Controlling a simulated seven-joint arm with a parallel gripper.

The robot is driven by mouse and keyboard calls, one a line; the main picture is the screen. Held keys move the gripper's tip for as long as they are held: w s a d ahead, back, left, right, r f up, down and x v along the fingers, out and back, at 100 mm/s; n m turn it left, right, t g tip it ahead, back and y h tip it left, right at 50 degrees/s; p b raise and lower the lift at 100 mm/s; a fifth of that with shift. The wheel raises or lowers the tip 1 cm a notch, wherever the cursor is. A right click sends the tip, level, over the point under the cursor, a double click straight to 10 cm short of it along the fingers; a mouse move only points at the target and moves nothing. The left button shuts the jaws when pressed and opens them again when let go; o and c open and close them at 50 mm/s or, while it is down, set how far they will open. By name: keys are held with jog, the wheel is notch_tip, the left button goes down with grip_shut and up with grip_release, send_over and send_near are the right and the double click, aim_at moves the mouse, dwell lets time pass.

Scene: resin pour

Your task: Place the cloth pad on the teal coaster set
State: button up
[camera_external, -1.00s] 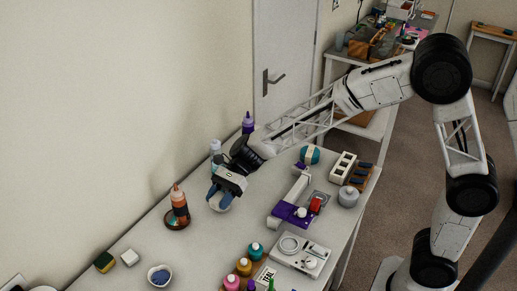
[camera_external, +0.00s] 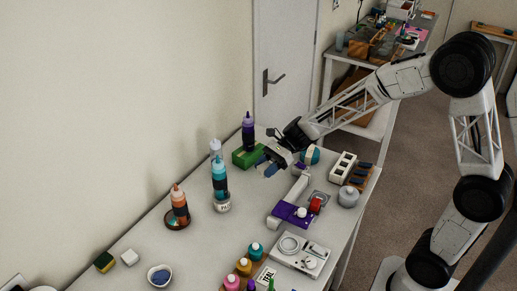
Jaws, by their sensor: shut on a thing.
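My gripper (camera_external: 268,168) is low over the back part of the table, just right of a green block (camera_external: 243,159). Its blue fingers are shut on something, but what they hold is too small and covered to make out. A round teal thing with a cream band (camera_external: 312,155), possibly the coaster set, sits to the right of my gripper, partly behind my wrist. I cannot pick out the cloth pad for certain. A small white block (camera_external: 130,257) lies at the front left, apart from my gripper.
A teal bottle (camera_external: 219,177) rises at a white cup (camera_external: 222,204). A purple bottle (camera_external: 248,129) stands at the back and an orange one (camera_external: 179,203) further left. A purple-based device (camera_external: 287,214) and a white tray (camera_external: 300,255) occupy the right. The table's middle left is clear.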

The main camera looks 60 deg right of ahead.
jog(key=s+d+f+m+t+h, duration=0.1)
jog(key=s+d, duration=0.4)
jog(key=d, duration=0.3)
jog(key=s+d+f+m+t+h, duration=0.1)
jog(key=s+d+f+m+t, duration=0.1)
jog(key=s+d, duration=0.4)
jog(key=s+d+f+m+t+h, duration=0.1)
jog(key=s+d+m+t, duration=0.1)
jog(key=s+d, duration=0.4)
jog(key=shift+d+f, duration=0.2)
jog(key=shift+d, duration=1.7)
jog(key=shift+s+d+f, duration=0.15)
jog(key=shift+s+d, duration=0.35)
jog(key=shift+s, duration=0.25)
jog(key=shift+w, duration=0.1)
send_over(310, 151)
jog(key=shift+f, duration=0.75)
jog(key=shift+f, duration=0.1)
jog(key=shift+f, duration=1.65)
jog(key=shift+f, duration=0.15)
